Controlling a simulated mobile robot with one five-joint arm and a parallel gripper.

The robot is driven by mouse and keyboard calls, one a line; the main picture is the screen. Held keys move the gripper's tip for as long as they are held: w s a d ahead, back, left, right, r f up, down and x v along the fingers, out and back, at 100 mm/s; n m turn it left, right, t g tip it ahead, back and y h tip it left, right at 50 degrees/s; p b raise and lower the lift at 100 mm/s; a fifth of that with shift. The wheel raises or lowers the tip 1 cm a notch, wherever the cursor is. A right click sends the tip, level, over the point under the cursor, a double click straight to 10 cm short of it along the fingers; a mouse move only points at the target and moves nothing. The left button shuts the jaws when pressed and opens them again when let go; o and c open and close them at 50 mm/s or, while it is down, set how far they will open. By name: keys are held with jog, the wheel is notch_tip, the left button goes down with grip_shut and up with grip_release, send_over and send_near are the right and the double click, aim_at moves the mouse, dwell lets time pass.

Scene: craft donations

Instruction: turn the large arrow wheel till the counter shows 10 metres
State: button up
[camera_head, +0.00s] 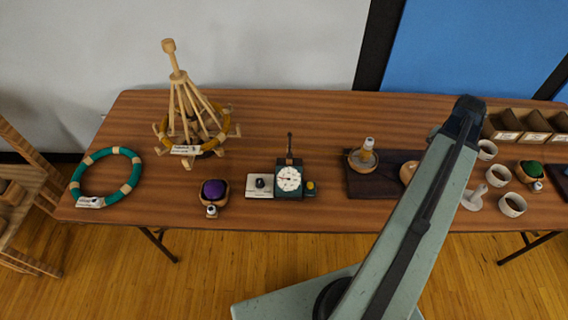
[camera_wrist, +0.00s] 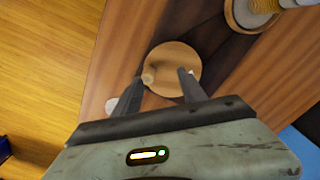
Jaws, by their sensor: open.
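A round wooden disc (camera_wrist: 178,62) with a small pale knob (camera_wrist: 149,75) lies on a dark board in the wrist view. It may be the wheel; I see no clear arrow on it. In the head view the disc (camera_head: 407,172) is partly hidden behind my arm. My gripper (camera_wrist: 161,75) is open, its two fingertips apart over the disc's near part; I cannot tell if they touch it. A green box with a white round dial (camera_head: 289,178), likely the counter, stands left of the board; its reading is too small to tell. My gripper is hidden in the head view.
A bowl with a thread spool (camera_head: 363,157) sits on the dark board (camera_head: 360,187). Several pale cups (camera_head: 512,204) stand at right. A purple pincushion (camera_head: 214,190), a wooden winder (camera_head: 180,100) and a teal ring (camera_head: 77,178) are at left. The front middle is clear.

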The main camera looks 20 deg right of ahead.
jog(key=shift+s+d+r+m, duration=0.15)
jog(key=shift+s+d+m, duration=0.35)
jog(key=shift+s+d, duration=0.7)
notch_tip(320, 180, down, 9)
jog(key=b, duration=0.9)
grip_shut()
